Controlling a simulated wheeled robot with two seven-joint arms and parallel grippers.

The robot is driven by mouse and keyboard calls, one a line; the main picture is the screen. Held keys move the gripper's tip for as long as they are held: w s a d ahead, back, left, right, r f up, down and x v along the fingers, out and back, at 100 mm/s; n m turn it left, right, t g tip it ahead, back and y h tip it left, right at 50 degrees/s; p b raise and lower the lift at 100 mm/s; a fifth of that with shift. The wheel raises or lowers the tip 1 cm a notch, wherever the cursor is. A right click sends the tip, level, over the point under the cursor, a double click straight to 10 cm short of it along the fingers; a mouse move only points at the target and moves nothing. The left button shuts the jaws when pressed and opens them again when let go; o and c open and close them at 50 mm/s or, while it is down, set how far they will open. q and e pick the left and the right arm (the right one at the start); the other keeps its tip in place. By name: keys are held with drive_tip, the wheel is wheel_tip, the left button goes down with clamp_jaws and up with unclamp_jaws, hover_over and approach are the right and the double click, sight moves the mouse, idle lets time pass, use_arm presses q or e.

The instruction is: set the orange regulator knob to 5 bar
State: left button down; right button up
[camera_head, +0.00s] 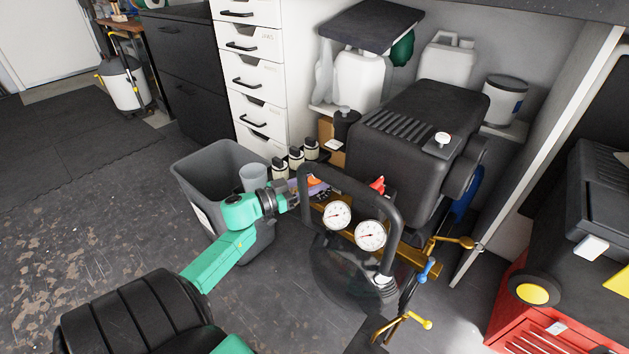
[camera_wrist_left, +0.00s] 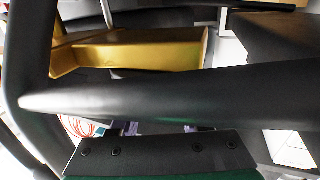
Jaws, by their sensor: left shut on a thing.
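The orange regulator knob (camera_head: 315,181) shows in the head view on the brass-coloured manifold (camera_head: 406,259), behind the black tubular handle (camera_head: 384,203) of the compressor. My left gripper (camera_head: 303,187) reaches in from the left at the knob and is shut on it; the fingers and handle partly cover the contact. Two round white dial gauges, a left one (camera_head: 337,214) and a right one (camera_head: 370,235), face the camera; their readings are too small to tell. In the left wrist view the manifold (camera_wrist_left: 140,50) and handle (camera_wrist_left: 180,97) fill the picture, and the knob is hidden. My right gripper is out of view.
A red part (camera_head: 377,185) sits right of the knob. The black compressor housing (camera_head: 410,135) stands behind. A grey bin (camera_head: 195,178) is close under my left arm. Yellow-handled and blue-handled valves (camera_head: 425,270) stick out at the right. Floor is clear at the left.

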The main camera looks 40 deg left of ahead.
use_arm(q)
drive_tip(key=shift+h, duration=0.3)
drive_tip(key=shift+c, duration=1.9)
unclamp_jaws()
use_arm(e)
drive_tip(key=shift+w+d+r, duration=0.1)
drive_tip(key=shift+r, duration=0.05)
use_arm(q)
drive_tip(key=shift+s+a, duration=0.1)
drive_tip(key=shift+s, duration=0.1)
drive_tip(key=p+v, duration=0.4)
drive_tip(key=v, duration=1)
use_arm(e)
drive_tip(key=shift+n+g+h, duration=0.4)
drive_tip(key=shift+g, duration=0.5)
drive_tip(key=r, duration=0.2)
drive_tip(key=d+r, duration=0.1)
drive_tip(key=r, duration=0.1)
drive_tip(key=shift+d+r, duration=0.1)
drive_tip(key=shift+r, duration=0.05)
use_arm(q)
drive_tip(key=shift+s+r, duration=0.1)
